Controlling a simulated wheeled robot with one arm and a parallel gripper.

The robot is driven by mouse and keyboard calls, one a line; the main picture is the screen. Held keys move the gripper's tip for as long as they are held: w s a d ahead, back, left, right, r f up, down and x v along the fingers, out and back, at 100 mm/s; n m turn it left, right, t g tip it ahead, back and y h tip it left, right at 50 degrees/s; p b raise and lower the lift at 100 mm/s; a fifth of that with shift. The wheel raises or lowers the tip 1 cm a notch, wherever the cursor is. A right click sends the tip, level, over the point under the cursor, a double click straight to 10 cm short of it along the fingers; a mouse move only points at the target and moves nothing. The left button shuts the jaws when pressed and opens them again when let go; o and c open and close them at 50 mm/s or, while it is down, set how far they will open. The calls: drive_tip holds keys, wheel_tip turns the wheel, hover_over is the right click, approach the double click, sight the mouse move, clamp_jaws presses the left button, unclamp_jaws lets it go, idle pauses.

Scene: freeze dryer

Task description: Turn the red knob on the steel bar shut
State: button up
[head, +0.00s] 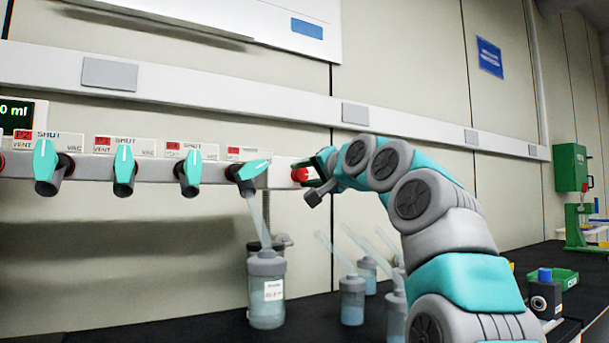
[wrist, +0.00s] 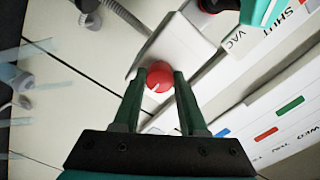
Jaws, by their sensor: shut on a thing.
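The red knob (head: 299,174) sits at the right end of the steel bar (head: 217,171), just right of the last teal valve handle. In the wrist view the knob (wrist: 159,77) shows as a red ball with a thin white mark, between my fingertips. My gripper (head: 312,172) reaches it from the right and is shut on it. In the wrist view my gripper (wrist: 159,84) has a green finger on each side of the knob. The fingers hide part of the knob's sides.
Several teal valve handles (head: 124,171) line the bar to the left. A bottle (head: 266,290) with a tube hangs or stands below the last handle; I cannot tell which. Smaller bottles (head: 353,300) stand on the dark bench below my arm. A green stand (head: 577,225) is at far right.

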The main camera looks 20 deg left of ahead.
clamp_jaws()
